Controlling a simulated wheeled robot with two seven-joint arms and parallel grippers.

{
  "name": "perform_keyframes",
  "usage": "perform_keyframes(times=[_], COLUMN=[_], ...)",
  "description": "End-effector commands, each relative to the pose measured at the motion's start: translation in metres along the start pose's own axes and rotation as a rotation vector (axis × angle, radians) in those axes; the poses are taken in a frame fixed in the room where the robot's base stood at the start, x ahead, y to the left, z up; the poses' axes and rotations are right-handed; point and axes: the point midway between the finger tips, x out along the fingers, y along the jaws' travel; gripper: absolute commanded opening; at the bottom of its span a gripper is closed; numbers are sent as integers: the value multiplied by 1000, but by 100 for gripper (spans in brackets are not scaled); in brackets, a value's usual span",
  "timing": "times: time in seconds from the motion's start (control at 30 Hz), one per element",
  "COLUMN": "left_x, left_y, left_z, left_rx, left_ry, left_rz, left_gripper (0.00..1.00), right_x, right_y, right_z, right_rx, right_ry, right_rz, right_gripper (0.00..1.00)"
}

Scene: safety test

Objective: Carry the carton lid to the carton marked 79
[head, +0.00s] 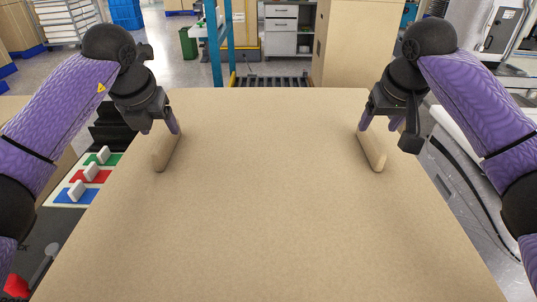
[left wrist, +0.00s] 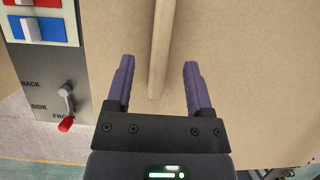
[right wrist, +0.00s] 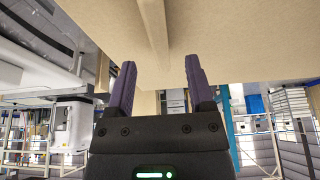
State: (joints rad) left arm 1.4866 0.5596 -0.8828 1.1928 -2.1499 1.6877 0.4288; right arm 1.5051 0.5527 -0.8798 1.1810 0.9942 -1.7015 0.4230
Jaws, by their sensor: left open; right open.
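The carton lid (head: 270,200) is a large flat tan board filling the middle of the head view. It has two raised bar handles, a left one (head: 164,152) and a right one (head: 371,152). My left gripper (head: 174,126) is open at the far end of the left handle. In the left wrist view that handle (left wrist: 160,45) lies between the lines of the open fingers. My right gripper (head: 378,126) is open at the right handle. In the right wrist view the handle (right wrist: 153,30) runs toward the gap between the fingers. I can read no 79 on any carton.
A panel with green, red and blue switches (head: 82,178) and a red-knobbed lever (head: 17,286) stands left of the lid. A tall tan carton (head: 355,45) stands behind it, near a teal post (head: 214,45) and a dark roller or grate (head: 270,82). Grey equipment (head: 465,165) is at right.

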Motion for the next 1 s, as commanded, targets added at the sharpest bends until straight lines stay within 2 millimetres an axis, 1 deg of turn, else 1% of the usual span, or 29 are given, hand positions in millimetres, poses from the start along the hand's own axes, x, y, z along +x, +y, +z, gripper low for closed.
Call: perform_keyframes(times=[0.03,0.1,0.2,0.3,0.43,0.67,0.77,0.8,0.87,0.9,1.0], left_x=[10,22,36,45,50,50,50,50,50,50,50], left_y=[-1,0,0,0,0,0,0,0,0,0,0], left_z=[-1,0,0,0,0,0,0,0,0,0,0], left_rx=[-1,0,-1,0,1,1,1,1,1,1,1], left_ry=[3,3,2,1,0,0,0,0,0,0,0], left_rz=[0,-1,0,-1,0,0,0,0,0,0,0], left_gripper=[68,68,68,68,68,68,49,40,27,19,0], right_x=[10,22,36,45,50,50,50,50,50,50,50], right_y=[0,0,0,0,0,0,0,0,0,0,0], right_z=[1,1,0,0,0,0,0,0,0,0,0], right_rx=[2,2,1,1,0,0,0,0,0,0,0], right_ry=[-4,-4,-3,-1,0,0,0,0,0,0,0], right_rz=[0,1,0,0,0,1,0,1,1,1,0], right_gripper=[68,68,68,68,68,68,49,40,27,19,0])
